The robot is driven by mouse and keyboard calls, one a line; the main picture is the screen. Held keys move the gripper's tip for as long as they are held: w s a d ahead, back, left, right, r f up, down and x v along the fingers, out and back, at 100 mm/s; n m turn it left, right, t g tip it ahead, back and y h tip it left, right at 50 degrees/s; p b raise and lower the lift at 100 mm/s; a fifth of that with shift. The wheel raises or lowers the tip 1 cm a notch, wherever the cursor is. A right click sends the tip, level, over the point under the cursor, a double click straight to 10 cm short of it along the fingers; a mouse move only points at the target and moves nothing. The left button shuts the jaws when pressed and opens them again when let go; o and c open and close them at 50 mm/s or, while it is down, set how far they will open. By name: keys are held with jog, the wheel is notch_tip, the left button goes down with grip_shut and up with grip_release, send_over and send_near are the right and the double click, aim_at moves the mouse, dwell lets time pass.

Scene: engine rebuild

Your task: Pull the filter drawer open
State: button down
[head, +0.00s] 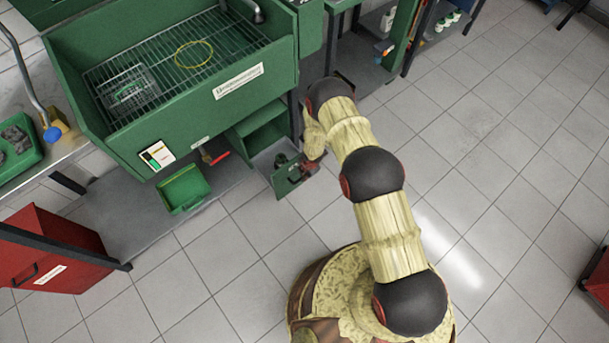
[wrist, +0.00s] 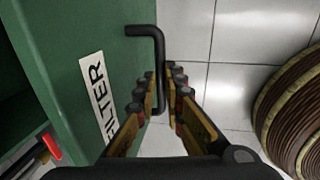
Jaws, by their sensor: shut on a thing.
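The filter drawer has a green front (head: 283,183), low under the green wash station in the head view. That front stands out from the cabinet opening (head: 260,127). In the wrist view the drawer front (wrist: 88,40) fills the left side, with a white FILTER label (wrist: 98,97). A black bar handle (wrist: 143,30) sticks out from it. My gripper (wrist: 160,90) is shut on the handle, one finger on each side of the bar. In the head view my gripper (head: 306,168) is at the drawer front, partly hidden by my arm.
The green wash station (head: 200,122) with a wire rack stands above the drawer. A small green tray (head: 184,189) and a red lever (head: 216,158) are to the left. A red cabinet (head: 45,250) stands at lower left. Tiled floor (head: 480,150) to the right is clear.

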jog(key=c, duration=2)
grip_release()
jog(key=shift+o, duration=0.6)
notch_tip(320, 180, up, 12)
jog(key=s+d, duration=0.1)
jog(key=shift+s+d, duration=0.15)
jog(key=shift+s, duration=0.25)
jog(key=shift+f, duration=0.15)
